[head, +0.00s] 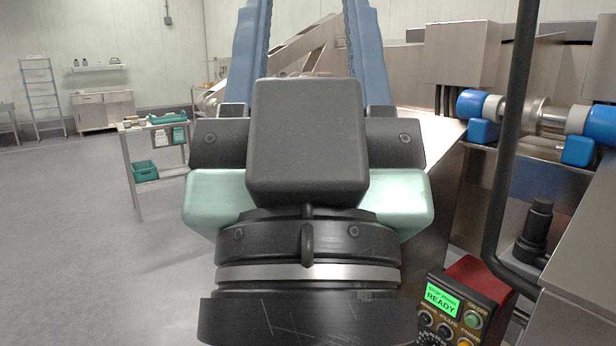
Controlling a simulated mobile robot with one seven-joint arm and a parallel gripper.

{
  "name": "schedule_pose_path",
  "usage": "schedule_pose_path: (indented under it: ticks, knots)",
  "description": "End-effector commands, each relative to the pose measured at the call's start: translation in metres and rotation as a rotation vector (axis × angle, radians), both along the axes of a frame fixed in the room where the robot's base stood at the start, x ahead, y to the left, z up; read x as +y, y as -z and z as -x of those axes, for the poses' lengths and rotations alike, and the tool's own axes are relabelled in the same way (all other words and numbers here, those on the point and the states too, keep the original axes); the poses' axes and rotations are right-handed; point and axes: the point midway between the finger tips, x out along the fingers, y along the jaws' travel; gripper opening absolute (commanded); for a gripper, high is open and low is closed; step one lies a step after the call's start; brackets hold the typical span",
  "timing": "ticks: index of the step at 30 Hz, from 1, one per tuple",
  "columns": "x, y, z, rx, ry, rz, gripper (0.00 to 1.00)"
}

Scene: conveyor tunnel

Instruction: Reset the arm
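My gripper (308,12) fills the middle of the head view, seen from behind its black wrist and pale green body. Its two blue fingers stretch away from me and upward in the picture. They stand well apart, with ribbed dark inner faces, and I see background machinery through the gap. Nothing shows between the visible parts of the fingers. Their tips are cut off by the top edge of the picture. The black block on the gripper's body hides the finger bases in part.
Close at right stand a steel conveyor frame with blue-ended rollers (545,118), a black bent post (510,120) and a control box (455,312) reading READY. A small table (133,165) with teal bins stands at left. The grey floor at left is clear.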

Motion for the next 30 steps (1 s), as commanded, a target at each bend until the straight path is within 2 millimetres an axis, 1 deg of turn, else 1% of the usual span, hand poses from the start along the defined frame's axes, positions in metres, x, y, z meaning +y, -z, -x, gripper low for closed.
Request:
schedule_pose_path:
  ticks: [1,12,15,19,30]
  knots:
    - [0.000,-0.033,0.000,0.000,0.000,0.000,0.49]
    - [0.000,-0.149,0.000,0.000,-0.001,0.000,0.49]
    - [0.000,-0.170,0.000,0.000,-0.001,0.000,0.49]
    - [0.000,-0.181,0.000,0.000,-0.001,0.000,0.49]
    - [0.000,-0.177,0.000,0.000,-0.001,0.000,0.49]
